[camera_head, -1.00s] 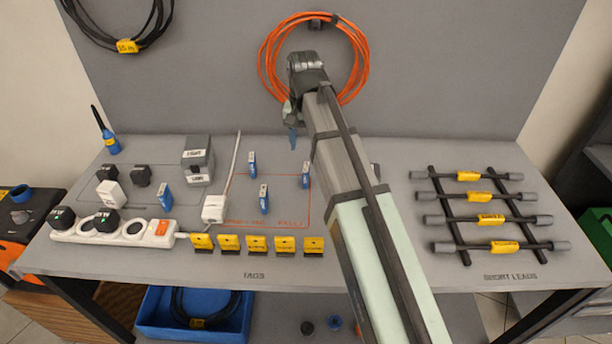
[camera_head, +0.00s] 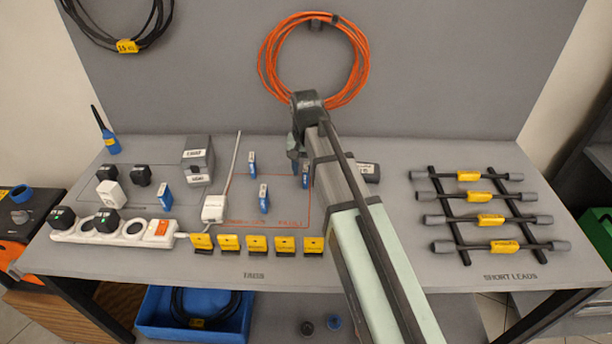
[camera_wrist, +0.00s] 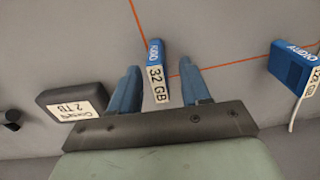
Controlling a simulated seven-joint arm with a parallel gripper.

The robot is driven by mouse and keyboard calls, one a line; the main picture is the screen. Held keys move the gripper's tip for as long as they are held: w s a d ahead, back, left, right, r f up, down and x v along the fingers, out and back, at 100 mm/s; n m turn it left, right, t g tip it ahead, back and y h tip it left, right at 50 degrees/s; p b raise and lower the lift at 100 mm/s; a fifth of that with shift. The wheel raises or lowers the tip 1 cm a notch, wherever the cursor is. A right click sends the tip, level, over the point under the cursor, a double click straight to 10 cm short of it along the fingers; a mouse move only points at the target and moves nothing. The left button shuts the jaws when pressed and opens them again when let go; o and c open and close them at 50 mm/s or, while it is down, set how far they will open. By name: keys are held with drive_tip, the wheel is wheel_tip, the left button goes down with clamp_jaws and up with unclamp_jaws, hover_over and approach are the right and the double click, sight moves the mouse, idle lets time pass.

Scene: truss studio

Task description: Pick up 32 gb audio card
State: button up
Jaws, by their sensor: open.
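The 32 GB audio card is a small blue card with a white label reading "32 GB" (camera_wrist: 156,72), seen in the wrist view. It stands between the two blue fingers of my gripper (camera_wrist: 160,72), with a gap to each finger. My gripper is open and holds nothing. In the head view the card (camera_head: 305,178) is partly covered by my gripper (camera_head: 297,162), which is low over the right side of the orange-outlined area.
A dark 2 TB block (camera_wrist: 72,101) lies left of my gripper in the wrist view. Another blue card (camera_wrist: 293,66) is at the right. In the head view, more blue cards (camera_head: 263,197) (camera_head: 252,162) and a white adapter (camera_head: 214,209) stand to the left. Yellow tags (camera_head: 257,245) line the front.

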drive_tip(key=shift+f, duration=1.4)
drive_tip(key=shift+c, duration=0.2)
clamp_jaws()
